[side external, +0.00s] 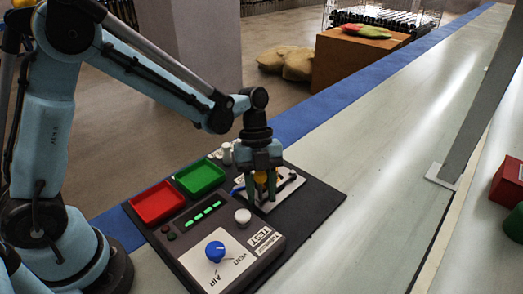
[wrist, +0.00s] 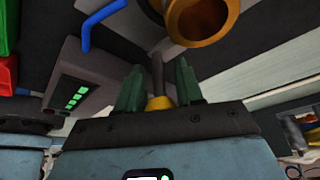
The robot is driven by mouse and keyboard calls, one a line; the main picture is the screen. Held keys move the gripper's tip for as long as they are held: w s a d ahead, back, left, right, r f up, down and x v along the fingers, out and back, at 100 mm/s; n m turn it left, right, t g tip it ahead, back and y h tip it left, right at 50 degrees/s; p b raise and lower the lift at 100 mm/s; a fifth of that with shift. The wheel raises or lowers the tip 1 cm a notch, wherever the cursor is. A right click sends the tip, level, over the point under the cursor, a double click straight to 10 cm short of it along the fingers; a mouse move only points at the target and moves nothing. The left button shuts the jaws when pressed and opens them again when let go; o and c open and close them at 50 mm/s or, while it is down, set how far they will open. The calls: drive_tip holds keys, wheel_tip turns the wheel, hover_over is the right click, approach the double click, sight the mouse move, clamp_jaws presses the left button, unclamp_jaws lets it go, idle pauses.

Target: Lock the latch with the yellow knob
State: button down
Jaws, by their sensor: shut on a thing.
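My gripper (side external: 261,190) points down over the light metal plate (side external: 291,191) at the right of the test unit. Its two green fingers are shut on the yellow knob (side external: 261,177), which shows small and partly hidden between them. In the wrist view the yellow knob (wrist: 159,103) sits between the fingers (wrist: 158,85), with a grey latch rod (wrist: 157,70) running away from it. I cannot tell the latch's exact position, because the gripper covers most of it.
An orange-brown ring-shaped part (wrist: 201,20) and a blue tube (wrist: 100,22) lie beyond the fingers. The unit has a blue dial (side external: 215,251), a white knob (side external: 242,217), a red tray (side external: 157,203) and a green tray (side external: 200,176). The belt to the right is clear.

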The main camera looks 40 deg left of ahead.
drive_tip(key=shift+a, duration=0.2)
drive_tip(key=c, duration=0.9)
unclamp_jaws()
drive_tip(key=v, duration=1.2)
drive_tip(key=shift+d+r, duration=0.1)
drive_tip(key=s+a+n+t+y, duration=0.1)
drive_tip(key=s+a+n+t, duration=0.1)
drive_tip(key=n, duration=0.6)
drive_tip(key=s+a+n+t+y, duration=0.1)
drive_tip(key=s+n+t, duration=0.3)
drive_tip(key=n, duration=0.4)
drive_tip(key=s+a+n+t+y, duration=0.1)
drive_tip(key=s+a+n+t, duration=0.1)
drive_tip(key=n, duration=0.7)
drive_tip(key=shift+s+a+f+t+y, duration=0.2)
drive_tip(key=shift+s+a+t+y, duration=0.2)
drive_tip(key=shift+s+t, duration=0.4)
